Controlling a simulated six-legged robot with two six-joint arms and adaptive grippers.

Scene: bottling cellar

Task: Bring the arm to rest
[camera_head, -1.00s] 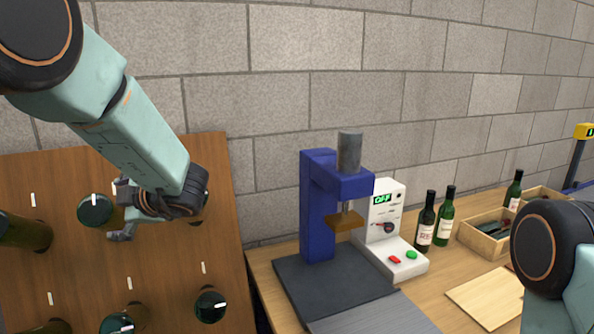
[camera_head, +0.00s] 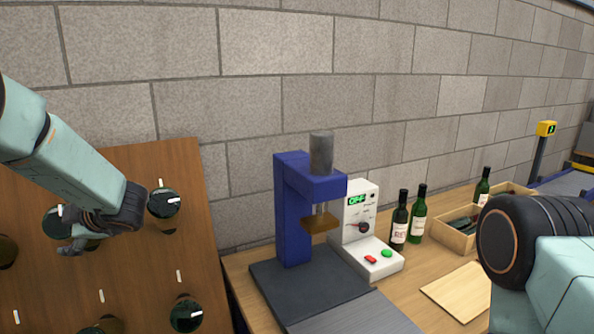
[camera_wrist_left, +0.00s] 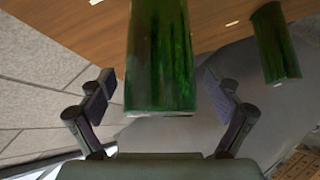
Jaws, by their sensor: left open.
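My left arm reaches in from the left in the head view, in front of an upright wooden rack (camera_head: 140,265). My left gripper (camera_head: 72,242) is beside a green bottle (camera_head: 56,220) in the rack and partly covers it. In the left wrist view the gripper (camera_wrist_left: 164,98) shows two spread fingers. A green bottle (camera_wrist_left: 160,60) lies in line with the gap between them; whether the fingers touch it I cannot tell, but none is closed on it. My right arm (camera_head: 545,265) shows at the right edge; its gripper is out of view.
Other bottles stick out of the rack, one (camera_head: 163,203) just right of my wrist. A blue press (camera_head: 294,215), a white control box (camera_head: 372,255) reading OFF, two dark bottles (camera_head: 418,220), a wooden crate (camera_head: 455,240) and a board (camera_head: 460,290) stand on the bench.

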